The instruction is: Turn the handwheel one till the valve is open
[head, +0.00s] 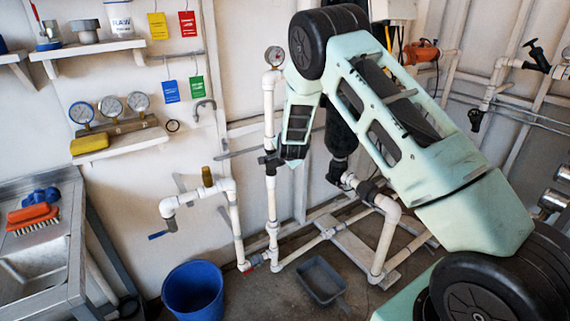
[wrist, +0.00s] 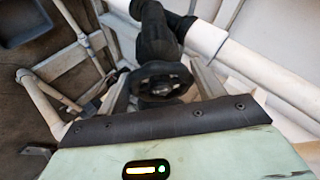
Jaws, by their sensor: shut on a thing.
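The handwheel (wrist: 163,82) is a small black wheel on a black valve body (wrist: 156,35), which is set in a white pipe (wrist: 225,45). In the wrist view it sits between the two fingers of my gripper (wrist: 162,90), one at its left and one at its right. My gripper is shut on the wheel. In the head view, my gripper (head: 286,160) reaches the black valve (head: 268,161) on the upright white pipe below a round gauge. My arm and gripper hide most of the wheel there. The frames do not show how far the valve is turned.
A blue bucket (head: 193,291) and a grey tray (head: 320,279) stand on the floor below. White pipes (head: 386,235) run close on the right. A branch with a blue lever (head: 158,236) is on the left. A sink (head: 40,260) is at the far left.

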